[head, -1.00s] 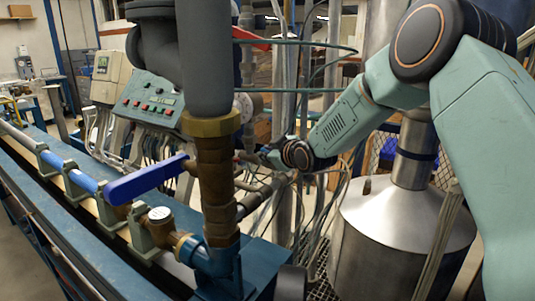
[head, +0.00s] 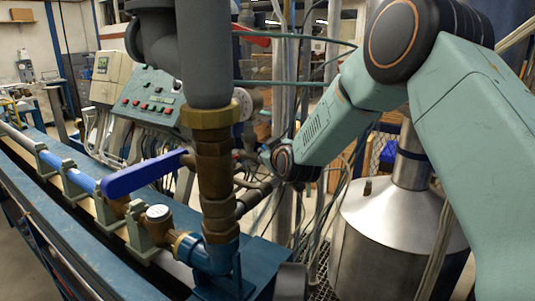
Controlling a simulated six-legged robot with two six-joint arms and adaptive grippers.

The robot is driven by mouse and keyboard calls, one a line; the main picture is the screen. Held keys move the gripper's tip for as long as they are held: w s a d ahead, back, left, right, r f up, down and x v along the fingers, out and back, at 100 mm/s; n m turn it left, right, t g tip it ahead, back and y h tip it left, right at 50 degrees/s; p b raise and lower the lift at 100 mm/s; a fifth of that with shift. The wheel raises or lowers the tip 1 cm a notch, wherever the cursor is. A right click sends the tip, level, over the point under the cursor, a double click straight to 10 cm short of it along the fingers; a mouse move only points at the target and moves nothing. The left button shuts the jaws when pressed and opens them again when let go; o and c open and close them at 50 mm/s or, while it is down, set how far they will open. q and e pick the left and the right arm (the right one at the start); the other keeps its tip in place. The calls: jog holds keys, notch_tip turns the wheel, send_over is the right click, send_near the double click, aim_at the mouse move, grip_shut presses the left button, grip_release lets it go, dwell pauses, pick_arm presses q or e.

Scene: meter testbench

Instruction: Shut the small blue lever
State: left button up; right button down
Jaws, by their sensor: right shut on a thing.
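The blue lever (head: 145,174) is a long handle on the left of the upright brass and grey pipe. It points left and slightly toward me, above the blue pipe run. My right arm comes in from the right, and its wrist is just right of the upright pipe. My right gripper (head: 252,196) is partly visible behind and beside the brass part. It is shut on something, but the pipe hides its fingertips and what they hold. No contact with the visible blue lever shows. My left gripper is out of view.
The upright pipe (head: 214,165) stands between the blue lever and my right wrist. A control panel (head: 150,102) stands behind. A steel tank (head: 385,245) and hanging cables crowd the right.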

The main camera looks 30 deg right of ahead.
dwell(0.3)
jog(key=c, duration=1.3)
grip_release()
jog(key=shift+s+a+r, duration=0.1)
jog(key=shift+s+r, duration=0.1)
jog(key=shift+c, duration=0.2)
jog(key=shift+w+f, duration=0.1)
jog(key=v, duration=1.2)
jog(key=shift+f, duration=0.1)
